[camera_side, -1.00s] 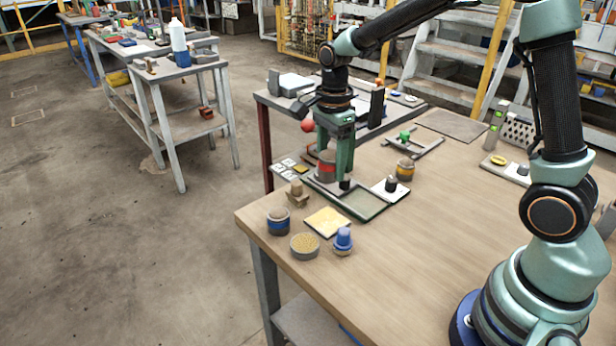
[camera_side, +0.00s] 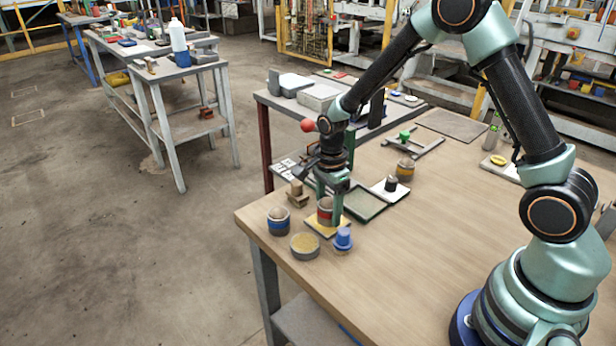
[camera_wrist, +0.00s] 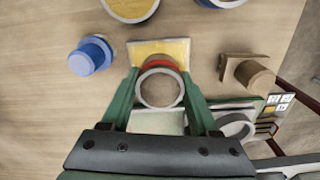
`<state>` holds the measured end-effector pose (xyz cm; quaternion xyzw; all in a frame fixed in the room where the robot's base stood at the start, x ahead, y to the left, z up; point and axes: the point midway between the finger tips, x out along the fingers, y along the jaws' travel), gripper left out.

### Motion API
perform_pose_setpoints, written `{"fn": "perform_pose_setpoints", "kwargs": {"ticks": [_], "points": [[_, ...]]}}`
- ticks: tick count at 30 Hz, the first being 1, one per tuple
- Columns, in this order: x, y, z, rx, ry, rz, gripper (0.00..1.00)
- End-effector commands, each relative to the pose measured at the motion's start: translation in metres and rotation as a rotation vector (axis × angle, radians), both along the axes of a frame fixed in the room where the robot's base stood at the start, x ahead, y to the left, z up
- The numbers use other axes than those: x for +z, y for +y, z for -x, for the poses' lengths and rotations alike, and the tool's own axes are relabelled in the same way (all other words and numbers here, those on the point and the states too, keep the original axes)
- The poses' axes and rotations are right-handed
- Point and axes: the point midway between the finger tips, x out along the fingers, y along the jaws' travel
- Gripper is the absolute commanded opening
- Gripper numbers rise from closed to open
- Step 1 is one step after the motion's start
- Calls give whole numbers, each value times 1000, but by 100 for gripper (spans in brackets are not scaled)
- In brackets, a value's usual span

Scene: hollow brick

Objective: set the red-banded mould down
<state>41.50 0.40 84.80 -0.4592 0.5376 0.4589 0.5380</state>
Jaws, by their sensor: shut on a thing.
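The red-banded mould (camera_side: 325,213) is between the fingers of my gripper (camera_side: 329,209), which is shut on it. The mould looks upright, over the square yellow-topped plate (camera_side: 314,224) near the front left of the bench. I cannot tell whether its base touches the plate. In the wrist view, my two green fingers (camera_wrist: 161,92) press on the mould's sides; its round grey rim (camera_wrist: 160,104) faces the camera and a red arc shows at its far side. The plate (camera_wrist: 170,46) shows beyond the mould, partly hidden by it.
A blue-banded mould (camera_side: 278,221), a round yellow-topped dish (camera_side: 304,247), a blue knobbed piece (camera_side: 343,240) and a wooden block piece (camera_side: 297,196) stand close around the plate. A green-rimmed tray (camera_side: 372,213) lies behind right.

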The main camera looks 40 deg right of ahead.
Motion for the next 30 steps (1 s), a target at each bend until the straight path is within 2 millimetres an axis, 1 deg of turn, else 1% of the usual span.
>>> {"fn": "perform_pose_setpoints", "kwargs": {"ticks": [8,9,10,11,19,23,26,30], "points": [[-2,0,-1,0,-1,0,0],[-2,0,0,0,0,0,77],[-2,0,0,0,0,0,88],[-2,0,0,0,0,0,91],[-2,0,0,0,0,0,91],[4,0,-1,0,-2,0,91],[17,0,-1,0,-4,0,91],[45,0,-2,0,-6,0,91]]}}
